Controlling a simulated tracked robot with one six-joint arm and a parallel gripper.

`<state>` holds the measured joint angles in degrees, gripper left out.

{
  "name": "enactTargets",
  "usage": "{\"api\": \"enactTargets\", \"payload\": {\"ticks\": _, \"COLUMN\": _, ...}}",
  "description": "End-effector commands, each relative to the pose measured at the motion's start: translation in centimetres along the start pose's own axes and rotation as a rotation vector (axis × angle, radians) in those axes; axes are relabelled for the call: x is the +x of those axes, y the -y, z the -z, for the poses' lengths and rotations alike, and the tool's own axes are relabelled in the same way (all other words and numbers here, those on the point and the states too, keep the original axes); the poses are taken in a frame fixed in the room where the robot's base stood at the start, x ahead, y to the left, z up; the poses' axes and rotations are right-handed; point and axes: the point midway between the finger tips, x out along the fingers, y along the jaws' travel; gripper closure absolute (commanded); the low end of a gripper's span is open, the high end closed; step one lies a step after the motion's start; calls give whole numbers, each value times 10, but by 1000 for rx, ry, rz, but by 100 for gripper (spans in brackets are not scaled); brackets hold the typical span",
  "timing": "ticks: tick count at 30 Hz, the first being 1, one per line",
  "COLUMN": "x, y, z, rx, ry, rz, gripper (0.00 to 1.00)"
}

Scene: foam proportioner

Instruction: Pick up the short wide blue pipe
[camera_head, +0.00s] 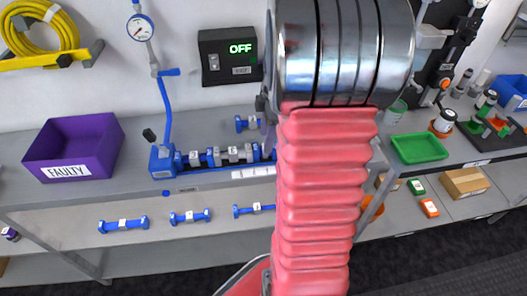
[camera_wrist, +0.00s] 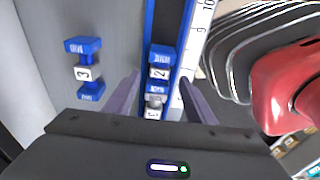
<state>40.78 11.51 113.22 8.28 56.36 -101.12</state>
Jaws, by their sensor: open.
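A short, wide blue pipe with a white label reading 3 (camera_wrist: 88,73) lies on the grey bench, left of my gripper in the wrist view. What looks like the same pipe (camera_head: 248,124) shows in the head view, behind the blue rail. My gripper (camera_wrist: 160,80) is open, its two dark fingers apart. In the wrist view they flank the blue rail, where a blue piece labelled 2 (camera_wrist: 160,70) sits between them. Nothing is held.
The blue rail assembly (camera_head: 165,162) carries several fittings, with a white numbered strip (camera_wrist: 203,22) alongside. Several blue pipes, one at the left (camera_head: 123,223), lie on the lower shelf. A purple FAULTY bin (camera_head: 75,145) stands left. A green tray (camera_head: 420,148) is at right.

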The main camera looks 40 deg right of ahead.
Motion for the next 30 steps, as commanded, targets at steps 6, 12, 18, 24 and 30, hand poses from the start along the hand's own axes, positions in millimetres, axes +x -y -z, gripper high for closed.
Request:
{"api": "enactTargets", "payload": {"ticks": 6, "x": 1, "y": 0, "z": 0, "rx": 0, "ry": 0, "rz": -1, "gripper": 50}}
{"api": "enactTargets", "payload": {"ticks": 12, "x": 6, "y": 0, "z": 0, "rx": 0, "ry": 0, "rz": 0, "gripper": 50}}
{"api": "enactTargets", "payload": {"ticks": 18, "x": 30, "y": -1, "z": 0, "rx": 0, "ry": 0, "rz": 4, "gripper": 50}}
{"api": "enactTargets", "payload": {"ticks": 24, "x": 51, "y": -2, "z": 0, "rx": 0, "ry": 0, "rz": 1, "gripper": 50}}
{"api": "enactTargets", "payload": {"ticks": 30, "x": 53, "y": -2, "z": 0, "rx": 0, "ry": 0, "rz": 0, "gripper": 50}}
